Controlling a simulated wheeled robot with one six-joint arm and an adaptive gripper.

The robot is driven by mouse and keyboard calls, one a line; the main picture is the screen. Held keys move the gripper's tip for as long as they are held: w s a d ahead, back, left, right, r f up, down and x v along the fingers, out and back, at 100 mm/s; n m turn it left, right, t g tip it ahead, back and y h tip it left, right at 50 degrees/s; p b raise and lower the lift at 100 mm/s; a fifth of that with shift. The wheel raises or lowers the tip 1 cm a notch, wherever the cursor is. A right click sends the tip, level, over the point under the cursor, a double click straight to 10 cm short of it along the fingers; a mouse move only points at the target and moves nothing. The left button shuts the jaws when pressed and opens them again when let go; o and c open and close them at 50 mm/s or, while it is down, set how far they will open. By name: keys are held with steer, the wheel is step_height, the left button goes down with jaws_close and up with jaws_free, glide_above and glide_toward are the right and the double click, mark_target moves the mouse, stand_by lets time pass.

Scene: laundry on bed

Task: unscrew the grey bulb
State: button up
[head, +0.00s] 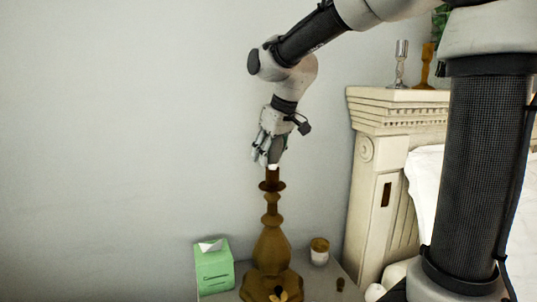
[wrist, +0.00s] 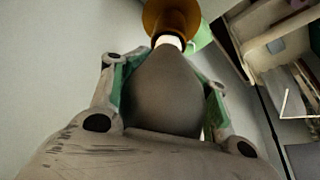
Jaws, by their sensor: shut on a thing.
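The grey bulb (wrist: 162,92) fills the middle of the wrist view, between the two fingers of my gripper (wrist: 163,85). My gripper is shut on it. The bulb's pale neck (wrist: 169,41) shows beyond its wide part, in line with the brown lamp top (wrist: 170,18). In the head view my gripper (head: 266,158) points down just above the brown lamp (head: 271,250), which stands upright on the bedside table. The bulb is mostly hidden by the fingers there, with a small pale part at the lamp's socket. I cannot tell whether its thread is still in the socket.
On the table (head: 325,282) are a green tissue box (head: 214,270) left of the lamp and a small jar (head: 319,251) to the right. A cream headboard (head: 385,180) with candlesticks (head: 401,65) on top stands at right. The wall at left is clear.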

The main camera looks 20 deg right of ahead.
steer(key=n, duration=0.1)
steer(key=n+y, duration=0.1)
steer(key=n, duration=0.1)
steer(key=shift+s+a+g, duration=0.15)
steer(key=shift+a+g, duration=0.05)
steer(key=shift+g, duration=0.1)
